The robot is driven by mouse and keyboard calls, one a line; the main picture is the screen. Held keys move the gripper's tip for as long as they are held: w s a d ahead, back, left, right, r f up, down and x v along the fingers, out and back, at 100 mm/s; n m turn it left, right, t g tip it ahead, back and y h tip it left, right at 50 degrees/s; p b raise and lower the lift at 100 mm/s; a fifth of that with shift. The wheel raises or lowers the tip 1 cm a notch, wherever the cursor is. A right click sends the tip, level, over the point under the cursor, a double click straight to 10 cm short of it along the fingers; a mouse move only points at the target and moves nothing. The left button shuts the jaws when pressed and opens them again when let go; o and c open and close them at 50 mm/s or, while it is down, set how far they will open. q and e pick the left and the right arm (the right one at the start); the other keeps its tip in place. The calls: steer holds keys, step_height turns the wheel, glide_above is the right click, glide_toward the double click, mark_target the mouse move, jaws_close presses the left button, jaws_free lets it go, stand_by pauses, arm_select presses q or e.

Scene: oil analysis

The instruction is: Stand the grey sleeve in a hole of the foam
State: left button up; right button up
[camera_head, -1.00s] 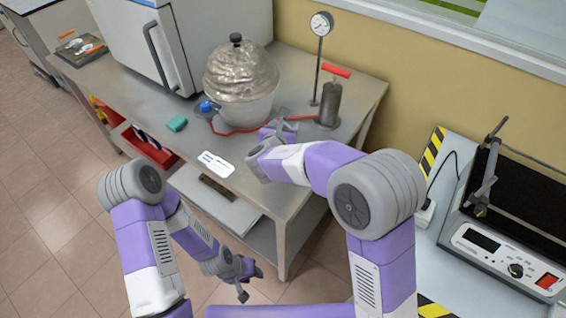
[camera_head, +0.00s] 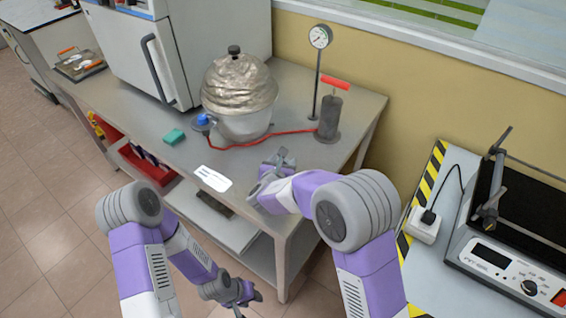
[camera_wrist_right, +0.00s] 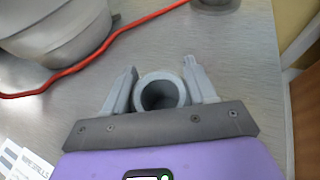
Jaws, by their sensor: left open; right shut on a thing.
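The grey sleeve (camera_wrist_right: 160,77) is a short open tube, seen end-on in the right wrist view with its dark bore showing. My right gripper (camera_wrist_right: 161,92) is shut on it, one finger on each side. In the head view, my right gripper (camera_head: 276,164) is over the front part of the metal table, and the sleeve is small and partly hidden there. My left gripper (camera_head: 246,302) is open and empty, low in front of the table. I cannot make out any foam with holes in these views.
A counter with a control device (camera_head: 510,272) is right.

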steer(key=shift+f, duration=0.25)
steer(key=o, duration=1)
steer(key=shift+r, duration=0.1)
steer(key=shift+r, duration=0.1)
